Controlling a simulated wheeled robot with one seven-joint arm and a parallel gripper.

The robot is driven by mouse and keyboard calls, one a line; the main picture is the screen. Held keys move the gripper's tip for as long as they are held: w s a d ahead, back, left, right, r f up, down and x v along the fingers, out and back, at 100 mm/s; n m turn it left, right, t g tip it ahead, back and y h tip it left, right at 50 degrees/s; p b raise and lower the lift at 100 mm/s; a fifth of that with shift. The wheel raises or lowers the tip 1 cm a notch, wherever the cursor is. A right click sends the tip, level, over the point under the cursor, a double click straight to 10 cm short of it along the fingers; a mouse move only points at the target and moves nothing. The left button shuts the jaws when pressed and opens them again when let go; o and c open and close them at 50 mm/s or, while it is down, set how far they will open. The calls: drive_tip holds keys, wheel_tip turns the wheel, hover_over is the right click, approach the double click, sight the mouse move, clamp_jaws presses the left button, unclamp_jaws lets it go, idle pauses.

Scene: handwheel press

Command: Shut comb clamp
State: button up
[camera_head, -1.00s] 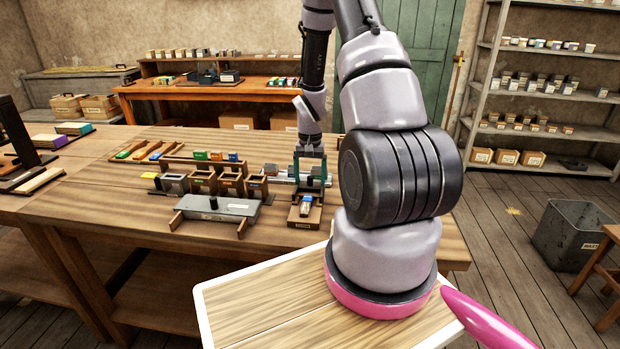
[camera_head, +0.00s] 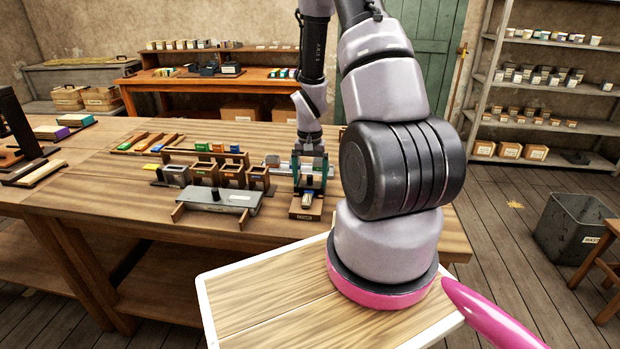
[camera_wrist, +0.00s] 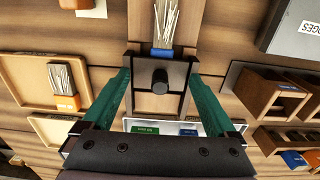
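The comb clamp (camera_wrist: 178,102) is a dark frame with a round black knob (camera_wrist: 160,81), seen from above in the wrist view. Pale bristles or teeth with a blue end (camera_wrist: 163,52) lie in a wooden holder just beyond it. In the head view the small wooden holder (camera_head: 305,215) stands at the bench's front right. My gripper (camera_wrist: 159,76) has its teal fingers apart, one on each side of the dark frame, with the knob between them. I cannot tell whether the fingers touch the frame. In the head view my gripper (camera_head: 310,178) is just above the holder.
A grey box-like fixture (camera_head: 217,199) and a row of small wooden bins (camera_head: 231,176) stand left of my gripper. The bench's (camera_head: 120,215) front left is clear.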

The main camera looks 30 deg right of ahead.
drive_tip(key=shift+r, duration=4)
